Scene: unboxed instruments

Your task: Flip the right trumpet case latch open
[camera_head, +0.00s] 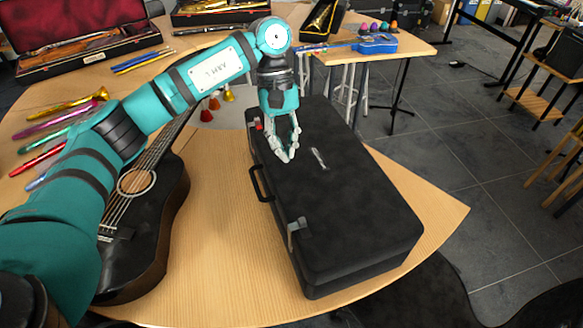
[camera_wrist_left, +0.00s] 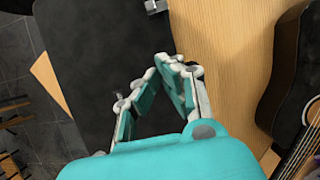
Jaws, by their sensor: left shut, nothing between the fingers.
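The black trumpet case (camera_head: 350,190) lies closed on the wooden table, its handle (camera_head: 260,184) on the left side. A grey metal latch (camera_head: 295,230) sits near the case's near end. Another latch (camera_head: 257,125), with a red part beside it, sits near the far end. Whether either latch is open cannot be told. My left gripper (camera_head: 287,157) points down over the far part of the lid, shut and empty, nearer the far latch. In the left wrist view, its fingertips (camera_wrist_left: 162,65) meet over the case (camera_wrist_left: 100,65), and a latch (camera_wrist_left: 155,5) shows at the top edge.
A black guitar (camera_head: 165,215) lies left of the case, under my left arm. An open red-lined violin case (camera_head: 75,35) is behind. Bare table lies between guitar and case.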

